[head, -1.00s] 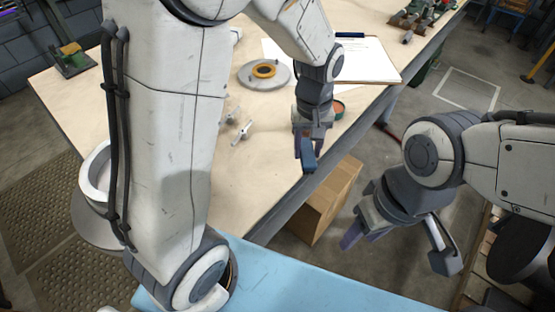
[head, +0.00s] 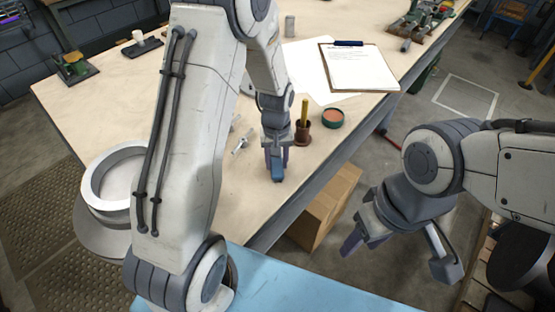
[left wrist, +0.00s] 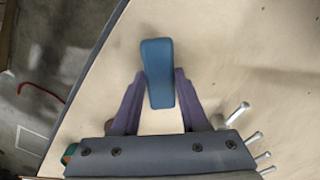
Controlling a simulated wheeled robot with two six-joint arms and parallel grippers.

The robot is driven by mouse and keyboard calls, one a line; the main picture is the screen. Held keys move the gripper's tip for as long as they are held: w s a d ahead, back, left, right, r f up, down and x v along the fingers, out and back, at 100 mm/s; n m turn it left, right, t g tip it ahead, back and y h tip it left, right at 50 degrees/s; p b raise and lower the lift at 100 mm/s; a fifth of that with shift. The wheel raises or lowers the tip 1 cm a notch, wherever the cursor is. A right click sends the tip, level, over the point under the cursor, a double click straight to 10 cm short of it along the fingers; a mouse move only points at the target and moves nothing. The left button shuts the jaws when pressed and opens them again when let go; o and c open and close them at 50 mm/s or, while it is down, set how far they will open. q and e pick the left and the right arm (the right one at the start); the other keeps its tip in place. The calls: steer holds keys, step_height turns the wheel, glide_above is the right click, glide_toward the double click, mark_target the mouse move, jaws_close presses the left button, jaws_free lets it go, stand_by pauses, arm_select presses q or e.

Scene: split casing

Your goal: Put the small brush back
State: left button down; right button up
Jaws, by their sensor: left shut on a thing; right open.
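My left gripper (head: 276,170) is shut on a small blue piece, which I take to be the small brush (left wrist: 158,72). Its blue end sticks out past the fingertips in the left wrist view; no bristles show. In the head view, the held brush (head: 278,174) is over the pale tabletop, left of and nearer than a brown cup (head: 302,134) with a yellow stick standing in it. I cannot tell whether the brush touches the table. My right gripper (head: 396,252) is open and empty, off the table's right side.
A round tin (head: 332,118) with orange contents is beside the cup. Silver bolt-like parts (head: 240,143) lie left of the gripper. A clipboard (head: 360,68) lies farther back. A cardboard box (head: 325,208) stands below the table edge (head: 290,204). My left arm hides part of the tabletop.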

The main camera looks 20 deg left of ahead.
arm_select(q)
steer(key=shift+f, duration=0.15)
steer(key=shift+c, duration=2.1)
jaws_free()
